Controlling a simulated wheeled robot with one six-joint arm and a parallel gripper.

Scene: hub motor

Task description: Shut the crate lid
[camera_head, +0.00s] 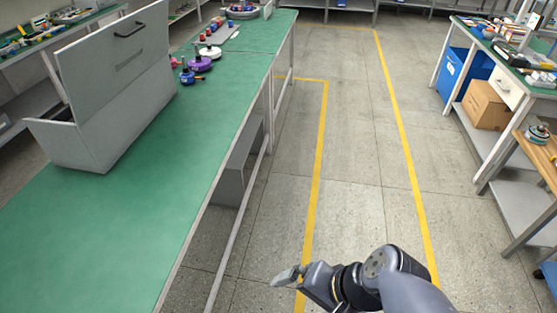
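The grey crate (137,118) stands on the green-topped bench (90,225) at the left, near the bench's far-left side. Its lid (112,58) is raised, a large grey panel standing steeply up, with a dark handle (129,29) near its top edge. The inside of the crate is mostly hidden. My gripper (285,276) is at the bottom centre over the floor, right of the bench and well apart from the crate. Its fingers are small and seen from the side, so I cannot tell whether they are open or shut. Nothing shows held in it.
Small coloured parts, including a purple disc (201,63) and a white disc (210,52), lie on the bench beyond the crate. The near bench top is bare. The floor (355,170) right of the bench is clear. Another bench (520,90) with a cardboard box (487,105) stands at the right.

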